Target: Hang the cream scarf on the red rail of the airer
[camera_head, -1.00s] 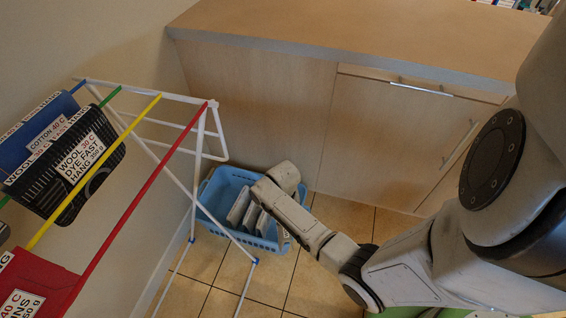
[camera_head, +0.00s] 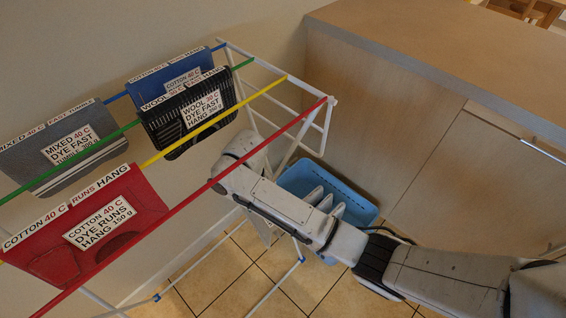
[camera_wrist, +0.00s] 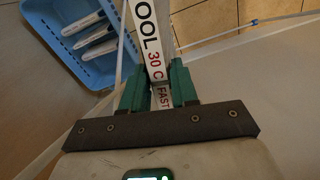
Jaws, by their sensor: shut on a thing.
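My gripper is shut on a pale labelled cloth, apparently the cream scarf. In the wrist view its green fingers (camera_wrist: 160,86) pinch a white strip (camera_wrist: 148,40) with "OOL 30 C" and "FAST" on it. In the head view the fingers are hidden behind my forearm, and a pale panel (camera_head: 262,226) shows below it. The red rail (camera_head: 290,130) is the airer's nearest rail and is bare at this end. My wrist is close to it and seems lower than or level with it; the exact gap cannot be told.
A blue basket (camera_head: 365,192) with pale items stands on the tiled floor. A red cloth (camera_head: 100,222) hangs on the yellow rail, a black one (camera_head: 175,135) on the green, blue (camera_head: 160,74) and grey (camera_head: 60,165) ones on the blue. A wooden counter (camera_head: 440,60) is at right.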

